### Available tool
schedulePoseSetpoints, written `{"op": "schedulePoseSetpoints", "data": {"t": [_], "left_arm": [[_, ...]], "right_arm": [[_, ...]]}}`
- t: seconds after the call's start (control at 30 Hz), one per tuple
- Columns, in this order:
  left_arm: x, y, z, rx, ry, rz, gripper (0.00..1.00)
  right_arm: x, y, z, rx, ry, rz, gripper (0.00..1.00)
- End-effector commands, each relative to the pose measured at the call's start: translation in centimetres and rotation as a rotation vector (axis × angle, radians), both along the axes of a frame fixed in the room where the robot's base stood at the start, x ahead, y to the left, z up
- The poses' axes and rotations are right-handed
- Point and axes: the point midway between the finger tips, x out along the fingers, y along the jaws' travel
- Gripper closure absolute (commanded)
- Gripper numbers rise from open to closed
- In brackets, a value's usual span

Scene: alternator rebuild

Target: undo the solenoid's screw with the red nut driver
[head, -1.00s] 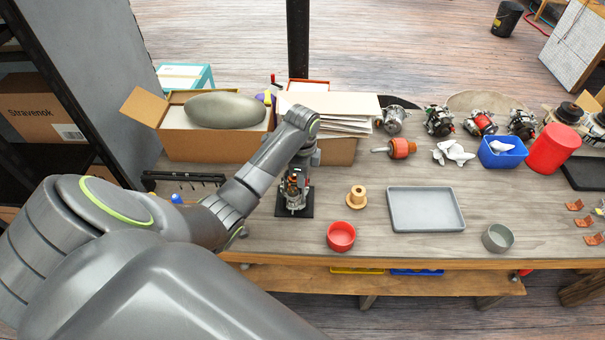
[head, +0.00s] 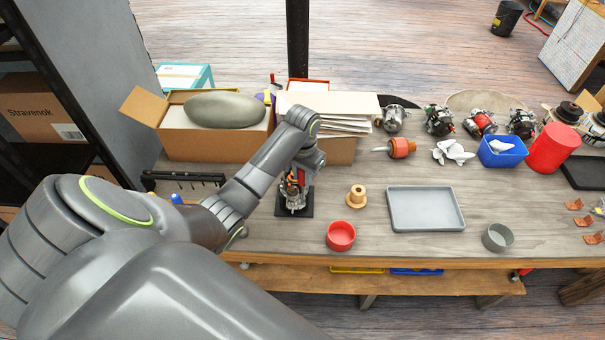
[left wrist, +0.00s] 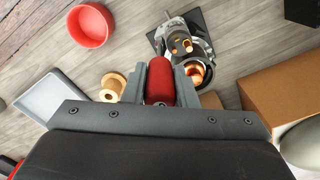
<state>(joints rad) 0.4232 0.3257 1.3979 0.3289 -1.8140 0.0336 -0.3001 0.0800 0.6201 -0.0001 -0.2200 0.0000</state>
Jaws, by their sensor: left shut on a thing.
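My left gripper (left wrist: 160,85) is shut on the red nut driver (left wrist: 160,80), whose red handle lies between the two fingers in the left wrist view. In the head view my left gripper (head: 303,168) is over the work unit (head: 294,197), which stands on a black square base (head: 302,212). In the left wrist view the unit (left wrist: 188,38) shows a metal body with copper-coloured round parts, just beyond the driver. The driver's tip and the solenoid's screw cannot be made out, so I cannot tell whether they touch. My right gripper is not in view.
A tan spool-like part (head: 356,196), a red bowl (head: 341,236) and a grey tray (head: 425,209) lie right of the unit. An open carton (head: 207,146) stands behind it. A black rack (head: 184,178) lies at the left. Several metal units line the back right.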

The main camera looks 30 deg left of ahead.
Motion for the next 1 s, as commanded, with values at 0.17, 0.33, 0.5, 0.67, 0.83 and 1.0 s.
{"op": "schedulePoseSetpoints", "data": {"t": [0.17,0.33,0.5,0.67,0.83,1.0], "left_arm": [[-0.02,-0.04,0.01,0.001,0.0,0.162,0.97],[-0.02,-0.04,0.01,0.0,0.0,0.204,0.97],[-0.02,-0.05,0.01,-0.001,0.0,0.203,0.97],[0.0,-0.06,0.01,0.0,0.0,0.292,0.97],[0.02,-0.09,0.01,0.0,0.0,0.489,0.97],[0.04,-0.12,0.01,0.0,0.0,0.68,0.97]], "right_arm": [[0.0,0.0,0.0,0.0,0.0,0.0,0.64],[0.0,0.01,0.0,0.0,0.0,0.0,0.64],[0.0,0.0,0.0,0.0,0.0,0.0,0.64],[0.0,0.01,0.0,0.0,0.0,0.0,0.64],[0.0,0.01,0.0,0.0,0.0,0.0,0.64],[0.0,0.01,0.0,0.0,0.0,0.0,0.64]]}}
